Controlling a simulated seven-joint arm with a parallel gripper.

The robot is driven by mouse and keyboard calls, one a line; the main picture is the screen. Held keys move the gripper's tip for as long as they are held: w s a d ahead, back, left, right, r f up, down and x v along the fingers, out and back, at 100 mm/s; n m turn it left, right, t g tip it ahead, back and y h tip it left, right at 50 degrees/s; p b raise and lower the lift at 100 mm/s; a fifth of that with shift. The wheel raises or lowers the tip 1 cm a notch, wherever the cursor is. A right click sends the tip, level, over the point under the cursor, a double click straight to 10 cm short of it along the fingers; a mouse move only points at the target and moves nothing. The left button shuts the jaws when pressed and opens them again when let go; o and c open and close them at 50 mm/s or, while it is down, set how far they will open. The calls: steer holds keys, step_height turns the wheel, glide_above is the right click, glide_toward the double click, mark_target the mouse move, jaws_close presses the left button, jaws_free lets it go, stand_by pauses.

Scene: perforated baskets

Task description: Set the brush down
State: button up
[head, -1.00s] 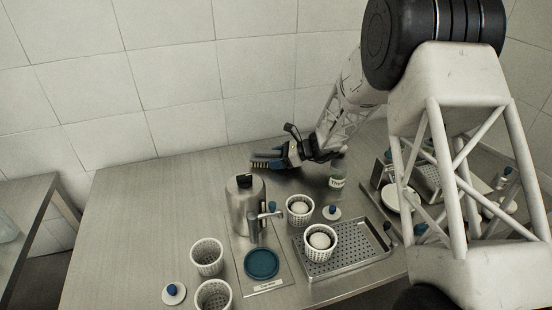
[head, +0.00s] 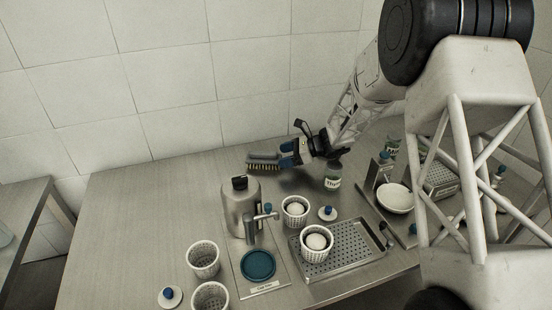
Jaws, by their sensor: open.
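The brush (head: 262,161) is at the back of the steel table, behind the metal canister. It has a grey back and pale bristles that point down; they look to be at the table top.
A metal canister with a spout (head: 240,208) stands in front of the brush. Perforated baskets (head: 204,260) and a perforated tray (head: 345,247) are nearer the front. The table's back left (head: 150,190) is clear.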

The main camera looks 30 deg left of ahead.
steer(key=v, duration=0.6)
steer(key=shift+w+d+r, duration=0.1)
steer(key=shift+d, duration=0.15)
stand_by(0.7)
